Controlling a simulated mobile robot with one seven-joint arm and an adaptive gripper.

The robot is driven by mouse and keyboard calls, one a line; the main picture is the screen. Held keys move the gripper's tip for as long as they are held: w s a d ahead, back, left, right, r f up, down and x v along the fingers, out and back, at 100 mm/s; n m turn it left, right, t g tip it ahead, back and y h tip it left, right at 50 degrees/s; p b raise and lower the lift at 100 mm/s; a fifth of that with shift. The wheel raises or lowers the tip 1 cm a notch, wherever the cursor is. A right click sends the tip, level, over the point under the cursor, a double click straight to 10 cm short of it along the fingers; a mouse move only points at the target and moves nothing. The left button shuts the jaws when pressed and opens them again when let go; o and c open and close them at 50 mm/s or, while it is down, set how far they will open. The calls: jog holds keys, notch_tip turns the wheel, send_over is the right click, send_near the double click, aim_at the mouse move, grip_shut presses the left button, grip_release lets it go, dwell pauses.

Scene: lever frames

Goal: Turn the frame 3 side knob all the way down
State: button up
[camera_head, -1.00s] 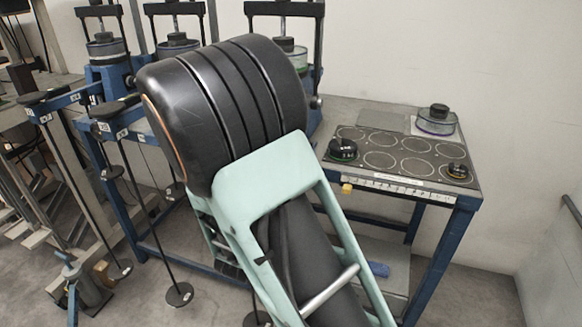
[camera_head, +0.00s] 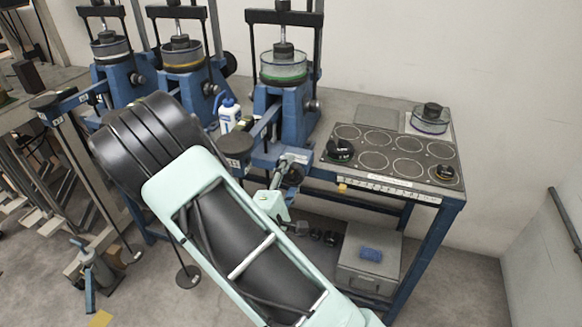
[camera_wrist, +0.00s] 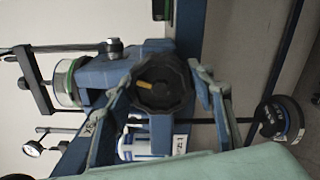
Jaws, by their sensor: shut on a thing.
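The right-most blue lever frame (camera_head: 288,112) stands on the bench, with a green-ringed clear cell (camera_head: 283,66) on it. Its black side knob (camera_wrist: 160,82) is in the middle of the wrist view, faceted, with a yellow mark pointing up and to the left of its centre. My gripper (camera_wrist: 163,95) has one finger on each side of the knob and is shut on it. The lettering on the frame's label (camera_wrist: 181,143) is too small to read.
Two similar frames, one with a yellow-ringed cell (camera_head: 182,53), stand to the left. A white and blue bottle (camera_head: 228,115) stands beside the right-most frame. A dark panel with round pads (camera_head: 392,155) lies to the right. A hanging weight (camera_wrist: 279,120) shows at the wrist view's right.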

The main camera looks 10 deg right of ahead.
jog(key=o, duration=1.3)
jog(key=shift+w+a+r+n, duration=0.1)
jog(key=shift+w+r+n, duration=0.2)
jog(key=shift+n, duration=0.2)
jog(key=o, duration=0.3)
jog(key=shift+f, duration=0.2)
jog(key=shift+o, duration=0.2)
jog(key=shift+s+f, duration=0.1)
jog(key=shift+s, duration=0.05)
jog(key=shift+s+a, duration=0.15)
jog(key=shift+s, duration=0.05)
jog(key=shift+b+v, duration=0.5)
jog(key=shift+v, duration=2.25)
